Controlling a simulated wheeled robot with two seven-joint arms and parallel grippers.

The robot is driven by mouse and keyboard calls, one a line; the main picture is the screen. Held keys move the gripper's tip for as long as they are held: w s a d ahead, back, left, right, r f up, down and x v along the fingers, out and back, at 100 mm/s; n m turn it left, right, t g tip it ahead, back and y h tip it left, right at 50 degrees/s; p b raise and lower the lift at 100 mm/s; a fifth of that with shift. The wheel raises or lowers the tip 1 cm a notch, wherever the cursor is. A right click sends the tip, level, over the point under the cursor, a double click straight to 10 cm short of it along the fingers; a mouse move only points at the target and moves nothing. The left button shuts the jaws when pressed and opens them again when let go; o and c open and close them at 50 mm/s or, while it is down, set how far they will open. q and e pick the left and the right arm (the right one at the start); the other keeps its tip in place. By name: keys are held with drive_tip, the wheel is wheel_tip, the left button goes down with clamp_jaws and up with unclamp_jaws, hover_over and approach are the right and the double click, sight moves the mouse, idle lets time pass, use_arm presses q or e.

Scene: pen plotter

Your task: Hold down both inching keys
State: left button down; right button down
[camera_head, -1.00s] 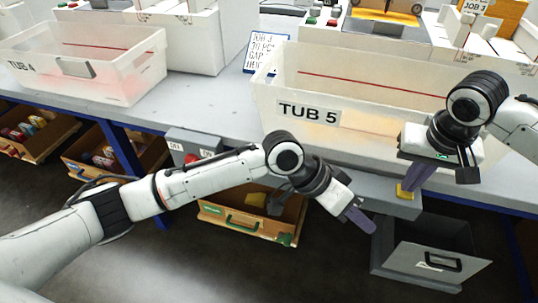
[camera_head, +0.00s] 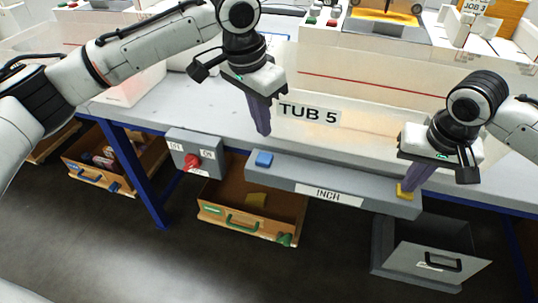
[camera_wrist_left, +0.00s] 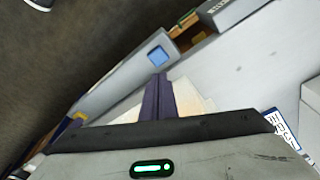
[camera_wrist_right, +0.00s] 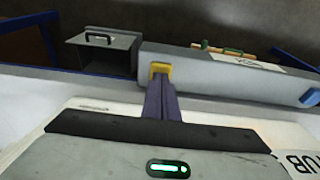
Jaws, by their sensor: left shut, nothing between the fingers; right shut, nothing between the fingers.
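The grey INCH bar (camera_head: 300,178) runs along the bench front. It carries a blue key (camera_head: 264,159) at its left end and a yellow key (camera_head: 404,192) at its right end. My left gripper (camera_head: 263,130) is shut and empty, above the blue key and apart from it; the blue key also shows beyond the fingertips in the left wrist view (camera_wrist_left: 157,54). My right gripper (camera_head: 408,190) is shut, its fingertips at the yellow key, which shows right at the tips in the right wrist view (camera_wrist_right: 160,68). Whether the key is pressed down I cannot tell.
The TUB 5 bin (camera_head: 345,88) stands on the bench just behind the bar. A grey box with a red switch (camera_head: 192,160) sits left of the bar. Open drawers (camera_head: 235,222) and a grey bin (camera_head: 432,266) are below. The floor in front is clear.

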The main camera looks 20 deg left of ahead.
sight(265, 157)
use_arm(q)
drive_tip(key=shift+f, duration=3.1)
drive_tip(key=shift+f, duration=0.65)
idle(1.3)
wheel_tip(265, 157, up, 7)
idle(0.9)
